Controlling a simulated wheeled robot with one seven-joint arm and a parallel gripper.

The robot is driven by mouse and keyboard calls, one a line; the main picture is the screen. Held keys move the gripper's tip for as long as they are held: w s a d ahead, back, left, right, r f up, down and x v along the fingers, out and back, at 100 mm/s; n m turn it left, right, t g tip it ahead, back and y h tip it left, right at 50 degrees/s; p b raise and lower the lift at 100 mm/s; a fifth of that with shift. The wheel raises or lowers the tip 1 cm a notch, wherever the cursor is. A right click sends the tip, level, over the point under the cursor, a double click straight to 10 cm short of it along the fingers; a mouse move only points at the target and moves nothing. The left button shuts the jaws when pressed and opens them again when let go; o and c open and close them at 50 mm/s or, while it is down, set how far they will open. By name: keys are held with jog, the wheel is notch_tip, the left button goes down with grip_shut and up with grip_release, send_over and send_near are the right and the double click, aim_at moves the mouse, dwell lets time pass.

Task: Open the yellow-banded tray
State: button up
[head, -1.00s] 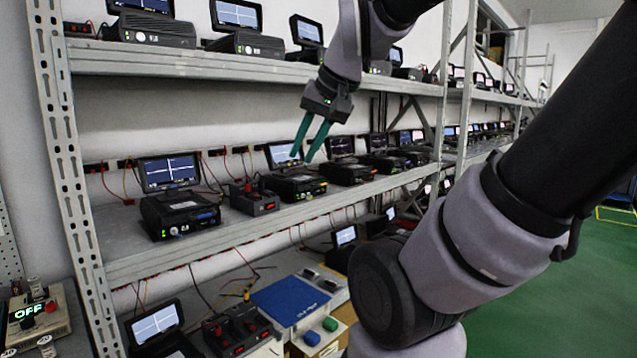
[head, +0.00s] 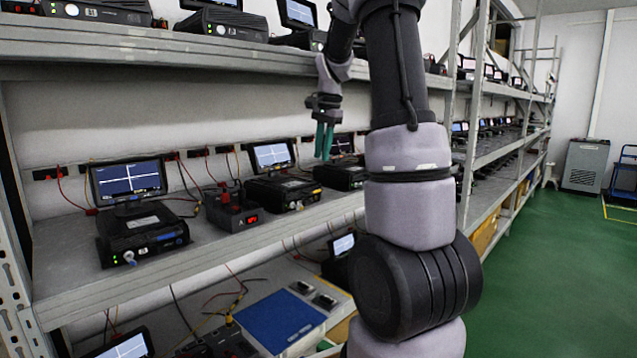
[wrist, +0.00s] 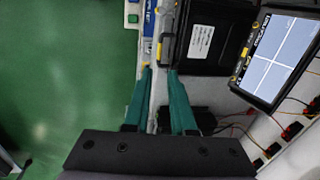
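A black bench unit with a yellow mark at its front edge (head: 284,191) sits on the middle shelf in the head view, a small screen behind it. I cannot tell for certain that it is the yellow-banded tray. My gripper (head: 322,157) points down near the shelf's front edge, beside that unit. In the wrist view, the green fingers of my gripper (wrist: 160,70) are apart, with nothing clearly held. Just ahead of them is the front of a black unit (wrist: 206,62) with a white label, a dark handle-like bar (wrist: 166,48) and yellow parts. Contact cannot be told.
Another black unit (head: 142,238) with a blue strip stands at left, and a small red-lit power box (head: 232,214) between units. Red and yellow cables hang behind. A screen (wrist: 281,58) stands near the fingers. The upper shelf (head: 180,46) is above; green floor (head: 550,270) is clear at right.

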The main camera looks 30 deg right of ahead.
jog(key=f, duration=0.3)
jog(key=w+f, duration=0.1)
jog(key=f, duration=0.6)
jog(key=shift+w+a, duration=0.25)
jog(key=shift+a, duration=0.15)
grip_shut()
dwell(0.9)
